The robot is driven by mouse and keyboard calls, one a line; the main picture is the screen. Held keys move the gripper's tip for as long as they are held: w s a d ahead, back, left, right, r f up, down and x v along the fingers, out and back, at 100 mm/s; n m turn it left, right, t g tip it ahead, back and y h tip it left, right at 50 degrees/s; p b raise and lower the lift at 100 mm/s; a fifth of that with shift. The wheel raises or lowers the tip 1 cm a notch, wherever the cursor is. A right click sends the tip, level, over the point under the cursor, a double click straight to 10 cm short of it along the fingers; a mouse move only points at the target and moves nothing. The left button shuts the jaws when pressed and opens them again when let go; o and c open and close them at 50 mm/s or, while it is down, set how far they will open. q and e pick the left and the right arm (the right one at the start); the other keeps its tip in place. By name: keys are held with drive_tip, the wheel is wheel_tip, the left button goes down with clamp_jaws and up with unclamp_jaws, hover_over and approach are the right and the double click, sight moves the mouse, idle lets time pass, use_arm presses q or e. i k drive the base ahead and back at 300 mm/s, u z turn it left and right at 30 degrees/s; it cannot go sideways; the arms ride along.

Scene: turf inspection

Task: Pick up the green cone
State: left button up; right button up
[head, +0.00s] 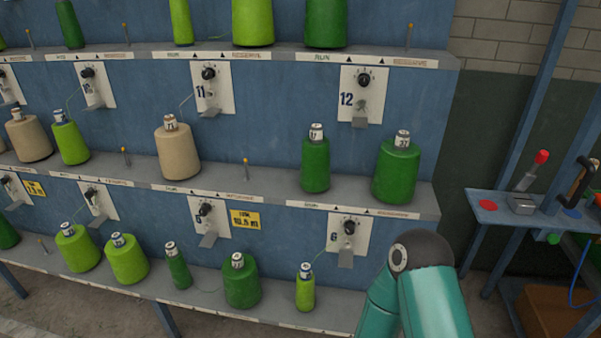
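Several green yarn cones stand on the blue rack. On the middle shelf at right are a dark green cone (315,165) and a wider dark green cone (396,172), both upright with white labelled tops. A light green cone (70,140) stands on the same shelf at left. On the lower shelf are light green cones (127,259), a slim dark green cone (178,267), a wide dark green cone (242,282) and a small light green cone (305,289). The frame does not show which one is meant. Neither gripper is in view.
Beige cones (177,152) stand on the middle shelf. White plates with knobs (208,74) and small pegs (246,163) line the rack. A blue side table (480,211) with tools stands at right. My teal arm link covers part of the lower right.

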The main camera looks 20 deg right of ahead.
sight(314, 163)
drive_tip(key=z, duration=0.15)
drive_tip(key=i, duration=0.9)
